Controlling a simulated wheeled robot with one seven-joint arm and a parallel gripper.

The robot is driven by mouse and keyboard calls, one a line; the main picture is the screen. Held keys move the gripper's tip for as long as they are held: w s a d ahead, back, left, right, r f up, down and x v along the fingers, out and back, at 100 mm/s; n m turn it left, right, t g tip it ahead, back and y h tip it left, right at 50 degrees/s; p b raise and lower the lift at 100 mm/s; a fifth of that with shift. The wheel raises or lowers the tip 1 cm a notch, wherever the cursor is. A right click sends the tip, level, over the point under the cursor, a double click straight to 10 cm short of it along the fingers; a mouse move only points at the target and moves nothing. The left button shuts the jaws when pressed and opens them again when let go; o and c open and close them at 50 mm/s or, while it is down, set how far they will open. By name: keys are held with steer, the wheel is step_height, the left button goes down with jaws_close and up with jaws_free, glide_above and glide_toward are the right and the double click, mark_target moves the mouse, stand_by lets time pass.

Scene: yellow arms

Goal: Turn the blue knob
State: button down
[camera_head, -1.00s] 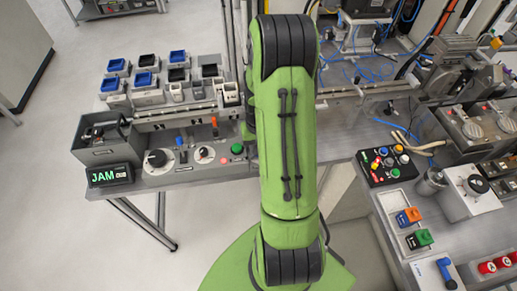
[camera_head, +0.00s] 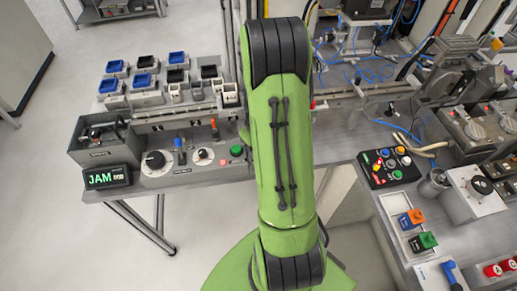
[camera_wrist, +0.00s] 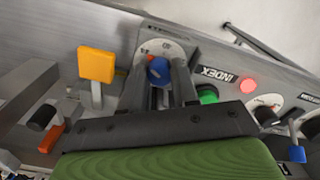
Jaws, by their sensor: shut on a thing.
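The blue knob (camera_wrist: 158,70) sits on a round light dial plate on a grey panel in the wrist view. My gripper (camera_wrist: 160,78) has one finger on each side of the knob and is shut on it. The fingers hide the knob's sides and part of its dial markings. In the head view, my green arm hides the gripper and this knob.
In the wrist view, a yellow block (camera_wrist: 96,64) stands close left of my gripper. A green button (camera_wrist: 207,95), a lit red button (camera_wrist: 248,85) and a blue lever (camera_wrist: 297,153) lie to the right. A JAM display (camera_head: 107,177) stands at left in the head view.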

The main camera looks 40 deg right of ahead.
steer(key=c, duration=1.1)
jaws_free()
step_height(320, 180, up, 16)
steer(key=p, duration=0.2)
steer(key=shift+f+p, duration=0.1)
steer(key=shift+p, duration=0.2)
